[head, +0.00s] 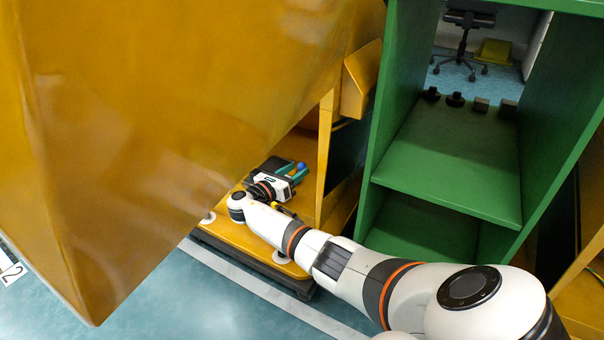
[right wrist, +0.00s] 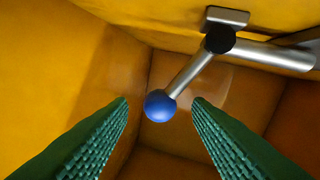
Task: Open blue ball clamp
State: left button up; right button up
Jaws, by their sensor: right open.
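The clamp's blue ball (right wrist: 160,106) sits at the end of a metal rod (right wrist: 189,76) in the right wrist view. The rod runs up to a dark pivot (right wrist: 219,39) under a metal bracket, with a thicker metal bar (right wrist: 275,55) going off to the right. My right gripper (right wrist: 160,102) is open, with its green ridged fingers on either side of the ball and no clear contact. In the head view the ball (head: 301,166) shows small beside the right gripper (head: 296,172), at the yellow housing. My left gripper is not in view.
A large yellow panel (head: 170,120) fills the left of the head view. A green shelf (head: 455,160) stands right of my right arm, with small dark pieces on it. Yellow walls (right wrist: 60,60) surround the ball closely. Blue floor (head: 190,300) shows at the bottom.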

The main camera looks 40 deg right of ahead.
aim_at(299, 169)
jog(key=shift+w+d+b, duration=0.15)
jog(key=shift+d+b, duration=0.45)
jog(key=shift+d, duration=1.1)
grip_shut()
